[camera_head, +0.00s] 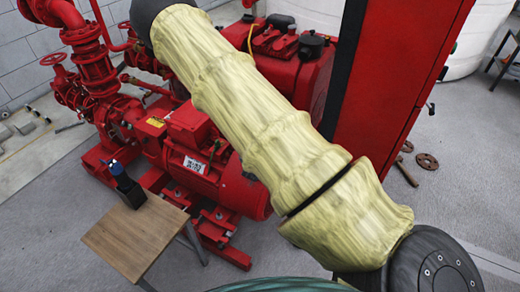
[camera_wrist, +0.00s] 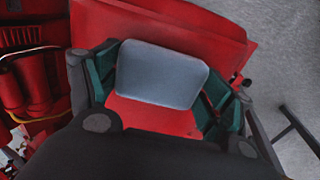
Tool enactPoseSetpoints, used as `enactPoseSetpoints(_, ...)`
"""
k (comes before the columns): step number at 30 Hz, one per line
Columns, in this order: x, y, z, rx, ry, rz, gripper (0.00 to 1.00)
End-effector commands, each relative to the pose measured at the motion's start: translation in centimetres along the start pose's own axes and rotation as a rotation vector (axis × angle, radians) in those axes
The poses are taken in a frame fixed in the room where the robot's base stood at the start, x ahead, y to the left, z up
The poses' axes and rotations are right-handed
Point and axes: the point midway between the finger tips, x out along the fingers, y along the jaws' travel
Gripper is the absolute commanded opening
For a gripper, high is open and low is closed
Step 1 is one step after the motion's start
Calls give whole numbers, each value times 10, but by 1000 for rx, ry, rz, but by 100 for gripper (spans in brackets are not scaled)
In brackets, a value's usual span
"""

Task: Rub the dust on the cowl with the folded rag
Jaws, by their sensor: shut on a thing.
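My gripper (camera_wrist: 162,88) is shut on the folded rag (camera_wrist: 162,73), a grey-blue rounded pad held between its green fingers in the wrist view. Red surfaces show behind and below the rag; I cannot tell whether it touches any of them. In the head view the gripper and rag are out of sight, and my yellow-sleeved arm crosses the picture. The red motor (camera_head: 205,165) of the pumpset has a rounded end cowl (camera_head: 243,190) at its right, partly beside my arm. A small dark patch shows on the cowl; I cannot tell whether it is dust.
A small wooden table (camera_head: 125,240) at the lower left holds a dark container with a blue-topped bottle (camera_head: 117,170). A tall red cabinet (camera_head: 385,80) stands at right. Red pipes and valves (camera_head: 90,65) are at left. Rusty round pieces (camera_head: 427,161) lie on the grey floor.

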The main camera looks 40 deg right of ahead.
Motion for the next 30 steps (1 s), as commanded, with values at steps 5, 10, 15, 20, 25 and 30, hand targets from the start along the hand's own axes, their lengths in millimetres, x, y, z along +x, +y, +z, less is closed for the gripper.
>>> enactPoseSetpoints(5,0,0,-4,0,1,0,61)
enactPoseSetpoints(10,0,0,-14,0,0,0,61)
enactPoseSetpoints(15,0,0,-26,-1,0,0,61)
enactPoseSetpoints(20,0,0,-31,-1,0,0,61)
enactPoseSetpoints(25,0,0,-36,-1,0,0,61)
enactPoseSetpoints(30,1,0,-47,-1,1,0,61)
